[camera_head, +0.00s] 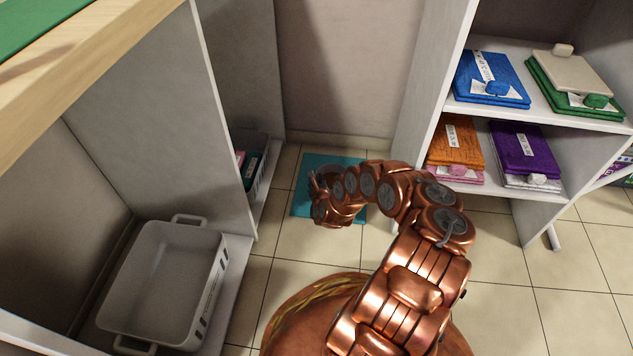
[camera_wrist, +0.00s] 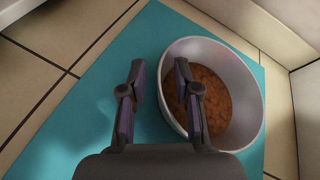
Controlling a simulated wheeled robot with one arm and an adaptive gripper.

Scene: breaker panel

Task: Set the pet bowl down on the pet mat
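The pet bowl (camera_wrist: 248,95) is white and round with brown food in it. In the wrist view it is on the right, over the teal pet mat (camera_wrist: 105,75), and looks set down on it, though its base is hidden. My gripper (camera_wrist: 159,68) is open, with its fingers apart. The left finger is outside the bowl and the right finger is over its inside, with the near-left rim between them. I see no clear contact with the rim.
An empty white bin (camera_head: 165,275) sits in the low cabinet at left. A cabinet panel and wall close in the mat. Tiled floor (camera_head: 505,265) is clear at lower right.

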